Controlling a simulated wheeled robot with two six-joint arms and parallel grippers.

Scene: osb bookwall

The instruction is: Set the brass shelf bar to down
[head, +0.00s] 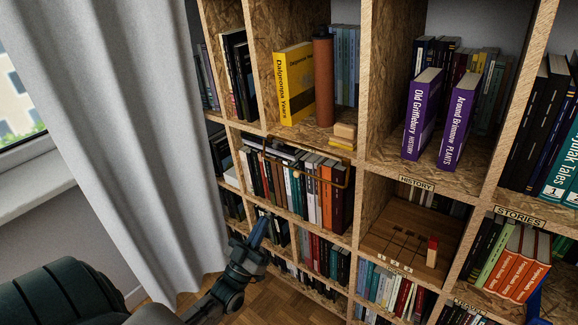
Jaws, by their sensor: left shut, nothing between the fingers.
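The brass shelf bar (308,174) is a thin bent brass rod. It runs across the front of a row of books in the middle-left shelf compartment, at about the upper half of their spines. My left gripper (257,233) is shut and empty, with its blue fingertips pointing up. In the picture it is below and left of the bar, apart from it, in front of the lower shelves. A blue part at the bottom right edge looks like my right gripper (535,304); it is mostly cut off and its jaws cannot be made out.
The chipboard bookwall has many book-filled compartments. Above the bar stand a yellow book (294,85) and a brown cylinder (323,80). A wooden slotted panel with a red-topped peg (432,252) is at right. A grey curtain (130,130) hangs at left.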

